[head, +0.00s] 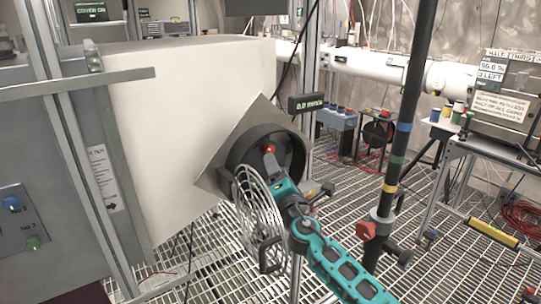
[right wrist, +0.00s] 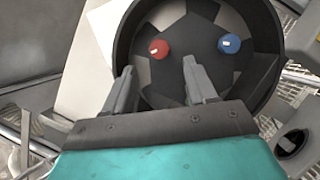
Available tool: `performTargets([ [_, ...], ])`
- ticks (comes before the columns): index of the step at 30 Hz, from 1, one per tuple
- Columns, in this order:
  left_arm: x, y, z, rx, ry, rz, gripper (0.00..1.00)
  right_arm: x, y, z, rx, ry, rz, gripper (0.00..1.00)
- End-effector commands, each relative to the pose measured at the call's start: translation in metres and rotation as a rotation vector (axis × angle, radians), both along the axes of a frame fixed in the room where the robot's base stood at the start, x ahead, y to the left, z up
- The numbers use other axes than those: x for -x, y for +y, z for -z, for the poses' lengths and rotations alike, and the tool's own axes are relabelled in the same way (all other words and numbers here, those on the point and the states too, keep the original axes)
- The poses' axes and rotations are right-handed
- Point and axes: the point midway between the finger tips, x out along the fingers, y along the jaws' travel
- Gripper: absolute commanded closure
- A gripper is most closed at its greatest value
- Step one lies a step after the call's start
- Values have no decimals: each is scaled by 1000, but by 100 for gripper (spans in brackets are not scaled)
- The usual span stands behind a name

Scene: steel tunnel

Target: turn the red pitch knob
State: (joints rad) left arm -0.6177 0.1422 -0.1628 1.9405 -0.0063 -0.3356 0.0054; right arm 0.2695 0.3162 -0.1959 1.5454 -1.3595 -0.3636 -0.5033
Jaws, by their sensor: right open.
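The red pitch knob (head: 269,149) sits inside a round dark housing (head: 243,147) on a tilted square plate (head: 219,176) at the side of the big pale box. In the right wrist view the red knob (right wrist: 160,48) is at the left and a blue knob (right wrist: 229,44) at the right, both on the housing's inner face. My right gripper (head: 271,158) reaches to the housing's mouth. Its two fingers (right wrist: 160,82) are apart with nothing between them, and their tips lie below the knobs in the wrist view. My left gripper is not in view.
A wire fan-like guard (head: 258,205) stands close beside my right gripper. A dark pole with coloured bands (head: 397,155) rises to the right of my arm. A grey panel with blue and green knobs (head: 22,222) is at the left. Open grating floor lies below.

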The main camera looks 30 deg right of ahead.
Motion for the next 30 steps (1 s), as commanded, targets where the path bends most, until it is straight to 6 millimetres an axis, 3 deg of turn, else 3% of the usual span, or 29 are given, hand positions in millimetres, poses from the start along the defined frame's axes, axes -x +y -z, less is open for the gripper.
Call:
performTargets([
  [3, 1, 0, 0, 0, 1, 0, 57, -21, -4, -5, 0, -1, 2, 44],
  [9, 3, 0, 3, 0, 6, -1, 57, -44, -8, -10, -2, -2, 0, 44],
  [23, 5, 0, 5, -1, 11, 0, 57, -52, -9, -12, -3, -1, -1, 44],
  [30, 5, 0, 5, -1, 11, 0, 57, -52, -10, -12, -3, -1, -1, 67],
])
